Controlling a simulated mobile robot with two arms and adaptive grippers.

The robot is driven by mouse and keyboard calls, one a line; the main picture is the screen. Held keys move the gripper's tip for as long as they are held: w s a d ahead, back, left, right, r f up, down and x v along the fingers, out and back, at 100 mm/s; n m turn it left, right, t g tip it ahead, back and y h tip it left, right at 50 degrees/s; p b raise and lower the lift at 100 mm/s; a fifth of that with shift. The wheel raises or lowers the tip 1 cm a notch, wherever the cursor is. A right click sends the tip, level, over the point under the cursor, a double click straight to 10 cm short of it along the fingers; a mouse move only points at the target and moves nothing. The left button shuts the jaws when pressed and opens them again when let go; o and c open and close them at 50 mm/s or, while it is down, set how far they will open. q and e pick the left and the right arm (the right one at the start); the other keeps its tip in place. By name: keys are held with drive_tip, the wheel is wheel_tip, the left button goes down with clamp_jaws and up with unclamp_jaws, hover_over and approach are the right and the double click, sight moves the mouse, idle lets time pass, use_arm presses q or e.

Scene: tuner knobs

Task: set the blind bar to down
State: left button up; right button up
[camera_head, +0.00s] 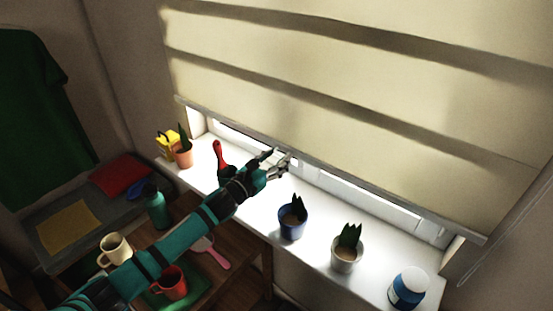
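The blind bar (385,191) is a grey strip along the bottom edge of the cream fabric blind (330,95). It hangs a little above the white window sill, and a bright strip of window shows beneath it. My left gripper (283,158) is at the bar, left of its middle, with its fingers spread apart. The fingertips are close to the bar's lower edge; I cannot tell whether they touch it. My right gripper is not in view.
On the sill (322,250) stand an orange pot (183,158), a red-handled object (220,156), a blue pot (292,222), a white pot (345,256) and a blue-white jar (408,288). Mugs and a green bottle (156,208) stand lower left.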

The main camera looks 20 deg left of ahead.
use_arm(q)
drive_tip(key=shift+d+f, duration=0.1)
drive_tip(key=shift+d, duration=0.05)
clamp_jaws()
wheel_tip(320, 180, down, 15)
drive_tip(key=b, duration=1.3)
drive_tip(key=shift+s+d, duration=0.1)
drive_tip(key=shift+d, duration=0.05)
drive_tip(key=shift+r, duration=0.2)
drive_tip(key=shift+o, duration=1.8)
unclamp_jaws()
drive_tip(key=shift+d, duration=0.1)
drive_tip(key=shift+o, duration=0.4)
drive_tip(key=shift+d+r, duration=0.15)
drive_tip(key=shift+a, duration=0.25)
